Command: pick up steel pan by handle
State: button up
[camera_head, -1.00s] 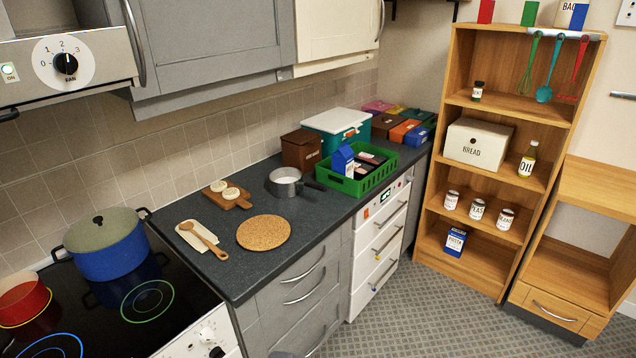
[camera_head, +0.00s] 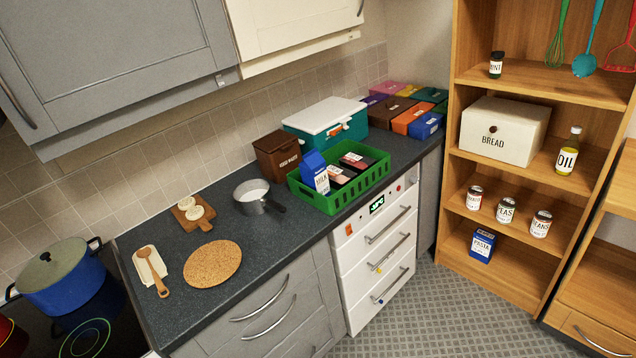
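The steel pan (camera_head: 252,199) is a small grey pan with a pale inside. It stands upright on the dark counter (camera_head: 222,221), between a wooden board and a green crate. My gripper is not in view.
The green crate (camera_head: 339,200) holds a milk carton and packs. A brown food waste bin (camera_head: 277,156) stands behind the pan. A cork mat (camera_head: 213,264), a board with pale rounds (camera_head: 193,224) and a wooden spoon (camera_head: 155,274) lie left. Bare counter lies in front of the pan.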

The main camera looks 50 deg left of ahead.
aim_at(253, 197)
jog(key=u, duration=0.1)
jog(key=i, duration=1.3)
jog(key=u, duration=0.75)
jog(key=i, duration=0.6)
jog(key=u, duration=0.4)
